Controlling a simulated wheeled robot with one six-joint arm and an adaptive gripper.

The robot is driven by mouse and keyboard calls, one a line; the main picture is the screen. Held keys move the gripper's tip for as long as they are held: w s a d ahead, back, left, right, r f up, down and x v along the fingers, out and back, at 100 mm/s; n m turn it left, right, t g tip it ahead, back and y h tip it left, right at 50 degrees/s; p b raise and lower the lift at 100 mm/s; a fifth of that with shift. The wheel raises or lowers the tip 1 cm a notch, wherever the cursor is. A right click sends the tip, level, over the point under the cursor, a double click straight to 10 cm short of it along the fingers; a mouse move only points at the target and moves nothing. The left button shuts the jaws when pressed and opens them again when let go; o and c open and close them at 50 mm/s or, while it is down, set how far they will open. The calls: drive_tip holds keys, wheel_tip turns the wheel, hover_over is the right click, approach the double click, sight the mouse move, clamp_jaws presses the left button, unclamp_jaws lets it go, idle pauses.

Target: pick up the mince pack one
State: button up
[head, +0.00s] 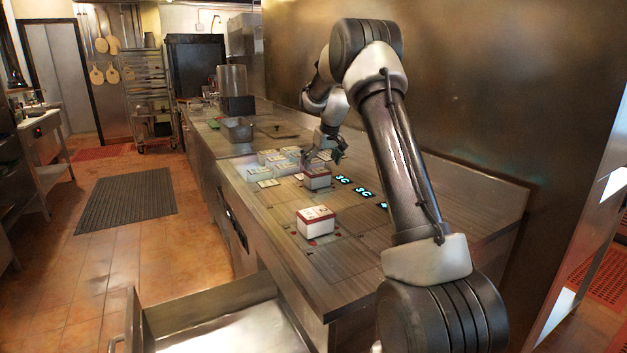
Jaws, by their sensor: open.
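The nearer red box (316,222) stands apart from my gripper, toward the front of the counter.
Several pale flat packs (284,166) lie close beside my gripper on the left. Glowing blue displays (362,191) are set in the counter to the right. A metal pan (239,130) stands farther back. An open drawer (215,318) juts out at the front. A steel wall (450,90) bounds the right.

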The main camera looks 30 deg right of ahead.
sight(318, 171)
drive_tip(key=x, duration=0.5)
drive_tip(key=shift+w+f, duration=0.3)
drive_tip(key=shift+w, duration=0.05)
drive_tip(key=shift+d, duration=0.1)
drive_tip(key=c, duration=1.1)
